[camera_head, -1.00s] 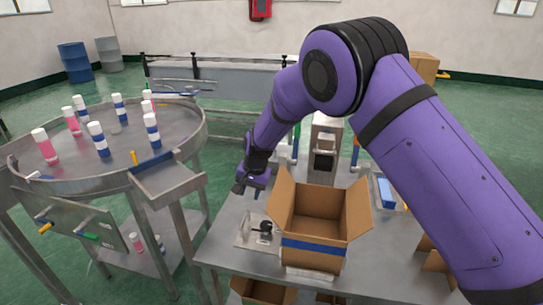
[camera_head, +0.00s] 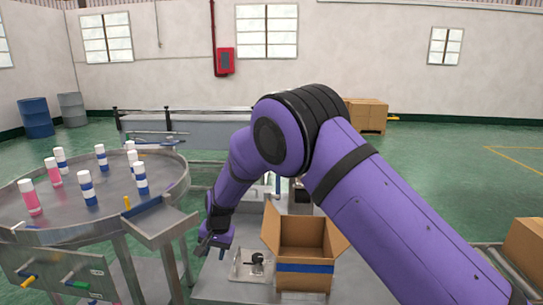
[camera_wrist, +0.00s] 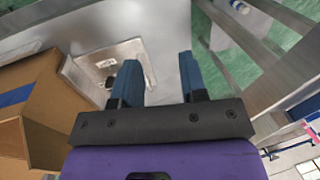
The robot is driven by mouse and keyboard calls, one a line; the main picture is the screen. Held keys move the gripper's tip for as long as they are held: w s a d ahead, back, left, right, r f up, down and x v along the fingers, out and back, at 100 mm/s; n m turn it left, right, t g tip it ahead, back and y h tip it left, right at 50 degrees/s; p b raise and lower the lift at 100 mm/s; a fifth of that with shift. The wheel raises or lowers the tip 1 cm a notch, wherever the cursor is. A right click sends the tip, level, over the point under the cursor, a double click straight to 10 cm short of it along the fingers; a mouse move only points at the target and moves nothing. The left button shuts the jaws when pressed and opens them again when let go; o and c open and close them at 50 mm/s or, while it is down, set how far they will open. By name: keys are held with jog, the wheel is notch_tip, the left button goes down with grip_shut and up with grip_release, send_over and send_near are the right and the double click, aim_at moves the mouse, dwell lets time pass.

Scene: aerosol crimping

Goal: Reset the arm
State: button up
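My purple arm reaches from the lower right over the steel table. My gripper (camera_head: 207,246) hangs over the table's left part, left of the open cardboard box (camera_head: 303,253). In the wrist view my gripper's (camera_wrist: 160,78) two blue fingers stand apart with nothing between them. Beyond the fingers lie the table edge and a clear plate (camera_wrist: 124,62) with a dark part on it. The same plate (camera_head: 241,275) and dark part (camera_head: 257,262) show in the head view, just right of my gripper.
A round steel turntable (camera_head: 110,196) with several pink and blue-banded cans stands at the left. The cardboard box also shows at the left of the wrist view (camera_wrist: 50,120). A conveyor (camera_head: 185,126) runs behind. Another carton (camera_head: 525,245) is at the right edge.

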jog(key=s+d+r+t, duration=0.1)
jog(key=s+d+r, duration=0.3)
jog(key=d+r, duration=1.1)
jog(key=s+d+r+t, duration=0.1)
jog(key=s+d+r, duration=0.2)
jog(key=d+r, duration=1.2)
jog(key=s+d+r+t, duration=0.2)
jog(key=s+d+r, duration=0.5)
jog(key=s+d, duration=0.45)
jog(key=s+d+f+h, duration=0.1)
jog(key=s+d, duration=0.2)
jog(key=s, duration=0.5)
jog(key=s+d+n+t+h, duration=0.1)
jog(key=s+d, duration=0.2)
jog(key=s, duration=0.5)
jog(key=shift+s+f, duration=0.35)
